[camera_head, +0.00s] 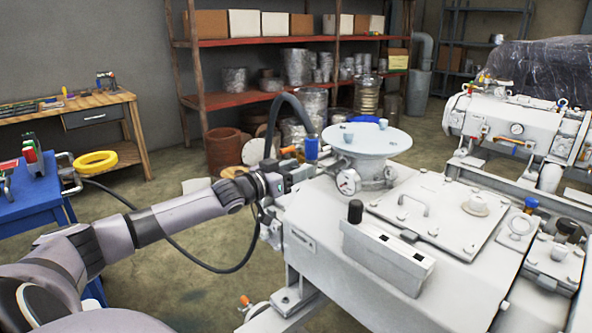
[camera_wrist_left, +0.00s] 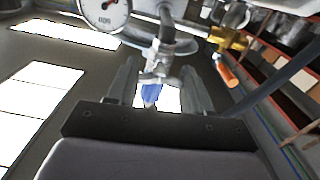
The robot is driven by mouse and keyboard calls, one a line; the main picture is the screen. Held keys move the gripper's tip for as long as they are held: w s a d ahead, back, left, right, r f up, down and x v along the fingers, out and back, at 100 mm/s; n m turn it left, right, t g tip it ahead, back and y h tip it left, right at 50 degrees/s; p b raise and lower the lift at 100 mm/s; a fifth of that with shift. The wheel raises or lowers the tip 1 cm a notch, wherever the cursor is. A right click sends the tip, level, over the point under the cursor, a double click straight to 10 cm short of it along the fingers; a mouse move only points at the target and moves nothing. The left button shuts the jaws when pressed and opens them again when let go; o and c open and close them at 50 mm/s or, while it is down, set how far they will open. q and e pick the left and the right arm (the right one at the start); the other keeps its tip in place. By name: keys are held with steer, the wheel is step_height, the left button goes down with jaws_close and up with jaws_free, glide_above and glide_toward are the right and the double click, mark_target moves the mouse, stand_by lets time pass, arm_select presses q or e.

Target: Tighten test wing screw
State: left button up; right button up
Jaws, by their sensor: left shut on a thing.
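My left arm reaches in from the left in the head view, and its gripper (camera_head: 278,178) is at the left end of the grey vacuum machine (camera_head: 340,275), by the pipe fittings. In the left wrist view the fingers (camera_wrist_left: 160,92) stand on both sides of a small grey metal wing screw (camera_wrist_left: 157,67), shut on it. A blue part (camera_wrist_left: 152,94) shows between the fingers, just below the screw. The exact finger contact is hard to see. In the head view the arm and fittings hide the screw. My right gripper is not in view.
A brass fitting with an orange handle (camera_wrist_left: 228,72) is close by. A black hose (camera_head: 272,125) arches over the gripper. A blue cart (camera_head: 32,200) stands left.

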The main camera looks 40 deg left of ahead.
arm_select(q)
steer(key=shift+r+m+p, duration=0.1)
steer(key=shift+m+p, duration=0.4)
steer(key=shift+m, duration=0.2)
steer(key=shift+m+p, duration=0.35)
steer(key=shift+m, duration=0.45)
steer(key=shift+m+p, duration=0.5)
steer(key=shift+m, duration=1.3)
steer(key=o, duration=1.1)
steer(key=shift+c, duration=0.2)
steer(key=shift+s, duration=0.1)
